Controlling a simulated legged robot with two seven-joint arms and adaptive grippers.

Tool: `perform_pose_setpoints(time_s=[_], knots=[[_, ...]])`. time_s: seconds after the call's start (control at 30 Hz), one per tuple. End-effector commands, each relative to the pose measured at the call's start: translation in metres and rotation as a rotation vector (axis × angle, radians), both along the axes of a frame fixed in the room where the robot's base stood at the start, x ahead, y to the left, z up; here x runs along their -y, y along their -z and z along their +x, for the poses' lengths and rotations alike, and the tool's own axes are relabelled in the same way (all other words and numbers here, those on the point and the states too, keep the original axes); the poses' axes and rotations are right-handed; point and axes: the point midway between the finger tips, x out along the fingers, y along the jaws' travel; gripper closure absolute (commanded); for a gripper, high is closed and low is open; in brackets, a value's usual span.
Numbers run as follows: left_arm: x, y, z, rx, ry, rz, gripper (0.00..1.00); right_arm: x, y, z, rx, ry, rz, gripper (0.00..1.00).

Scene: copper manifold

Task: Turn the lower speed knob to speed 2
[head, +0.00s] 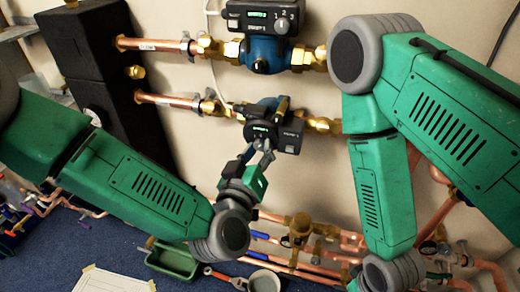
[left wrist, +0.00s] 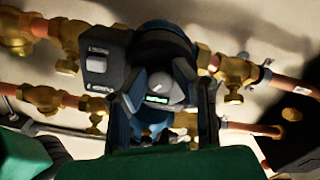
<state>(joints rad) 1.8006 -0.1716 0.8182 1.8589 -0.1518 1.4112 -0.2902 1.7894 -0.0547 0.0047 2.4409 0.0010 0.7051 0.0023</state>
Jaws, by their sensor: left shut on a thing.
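The lower pump's black control box (head: 272,128) sits on a blue pump body in the copper pipe run, with a small green display. My left gripper (head: 263,148) reaches up to the front of this box. In the left wrist view the grey lower speed knob (left wrist: 168,87) sits between the two dark fingers of my left gripper (left wrist: 168,95), which is shut on it. The green display (left wrist: 157,99) shows beside the knob. The knob's speed marks are hidden or too small to read. My right arm is at the right, its gripper out of view.
The upper pump's box (head: 262,17), with knob and marks 1, 2, 3, is above. Copper pipes (head: 160,99) with brass fittings run both sides. A black insulated block (head: 95,65) stands left. More pipework, a green tray (head: 172,260) and a paper sheet (head: 112,281) lie below.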

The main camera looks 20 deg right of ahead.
Motion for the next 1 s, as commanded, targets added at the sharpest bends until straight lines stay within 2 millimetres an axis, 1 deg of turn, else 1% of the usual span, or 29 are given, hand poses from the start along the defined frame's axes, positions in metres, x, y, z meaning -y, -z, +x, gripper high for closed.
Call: perform_pose_setpoints(time_s=[0.2, 0.5, 0.7, 1.0], knots=[[-0.002, -0.002, 0.001, -0.101, -0.007, -0.160, 1.00, 0.000, 0.004, 0.000, 0.000, 0.000, 0.000, 0.59], [-0.002, -0.002, 0.002, -0.218, -0.008, -0.336, 1.00, 0.000, 0.009, 0.000, 0.000, 0.000, 0.000, 0.59], [-0.003, -0.002, 0.002, -0.268, -0.009, -0.408, 1.00, 0.000, 0.011, 0.000, 0.000, 0.000, 0.000, 0.59], [-0.004, -0.002, 0.003, -0.294, -0.010, -0.446, 1.00, 0.000, 0.012, 0.000, 0.000, 0.000, 0.000, 0.59]])
